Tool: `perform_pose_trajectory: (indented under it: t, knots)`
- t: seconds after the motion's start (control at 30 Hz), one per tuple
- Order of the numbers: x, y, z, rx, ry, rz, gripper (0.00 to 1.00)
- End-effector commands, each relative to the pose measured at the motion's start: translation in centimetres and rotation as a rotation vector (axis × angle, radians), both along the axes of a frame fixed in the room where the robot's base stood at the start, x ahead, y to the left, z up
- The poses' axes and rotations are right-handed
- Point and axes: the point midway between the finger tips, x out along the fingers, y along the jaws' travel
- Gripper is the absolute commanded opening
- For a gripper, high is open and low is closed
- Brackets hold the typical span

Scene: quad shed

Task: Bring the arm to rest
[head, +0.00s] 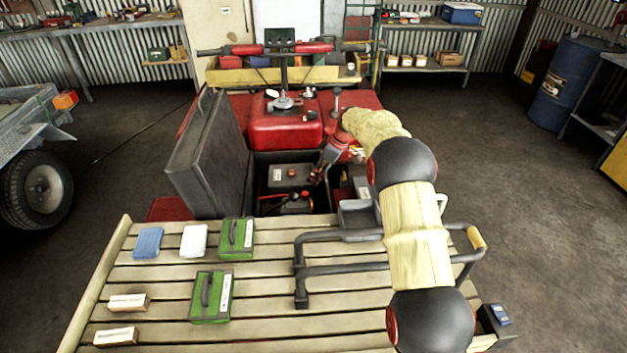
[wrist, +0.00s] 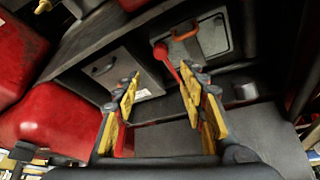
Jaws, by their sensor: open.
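My gripper (head: 317,177) reaches down over the open bay of the red quad in the head view. In the wrist view my gripper (wrist: 160,88) has its two yellow-padded fingers spread apart, with nothing held between them. A red knob on a stalk (wrist: 160,50) shows beyond and between the fingers; I cannot tell how close it is. My arm comes from the lower right of the head view and bends over the quad's right side. Part of the bay is hidden by my gripper and arm.
The quad's dark seat (head: 208,150) stands tilted up left of the bay (head: 262,185). A slatted rack (head: 180,273) in front carries green cases (head: 211,297), cloths and small boxes. A black tubular frame (head: 340,270) stands under my arm. Floor at right is clear.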

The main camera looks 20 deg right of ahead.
Motion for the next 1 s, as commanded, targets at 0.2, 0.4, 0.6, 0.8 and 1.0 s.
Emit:
perform_pose_trajectory:
  t: [0.2, 0.4, 0.6, 0.8, 1.0]
  knots:
    - [-0.2, -0.2, 0.6, 0.0, 0.001, 0.0, 0.41]
    - [-0.2, -0.2, 0.6, 0.0, 0.0, 0.0, 0.41]
    - [-0.3, -0.1, 0.9, 0.0, 0.0, -0.002, 0.41]
    - [-2.6, 0.8, 5.5, -0.006, 0.004, -0.055, 0.41]
    - [-8.0, 2.5, 12.0, -0.012, 0.022, -0.163, 0.41]
